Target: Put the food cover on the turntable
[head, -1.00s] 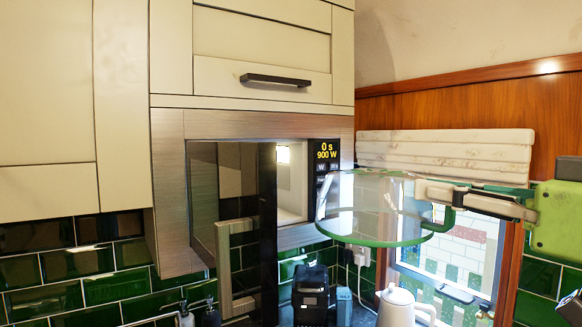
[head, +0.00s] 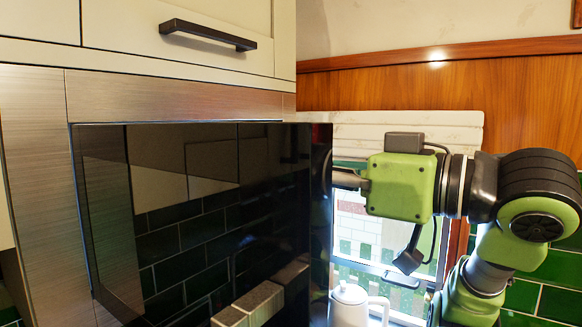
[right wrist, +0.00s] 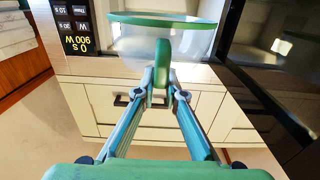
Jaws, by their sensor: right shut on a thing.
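The food cover (right wrist: 135,45) is a clear dome with a green rim and a green handle, seen in the right wrist view, which is upside down. My right gripper (right wrist: 160,88) is shut on its handle. The cover is at the microwave opening; I cannot tell how far inside it is. In the head view the open microwave door (head: 200,190) hides the cover and my fingertips; only my right gripper's green body shows behind the door's right edge. I cannot make out the turntable. My left gripper is not in view.
The microwave's control panel (right wrist: 77,28) is beside the cover in the wrist view; the dark door stands on the other side. Cabinets (head: 205,25) are above the microwave. A white kettle (head: 350,303) stands below my right arm, near the window.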

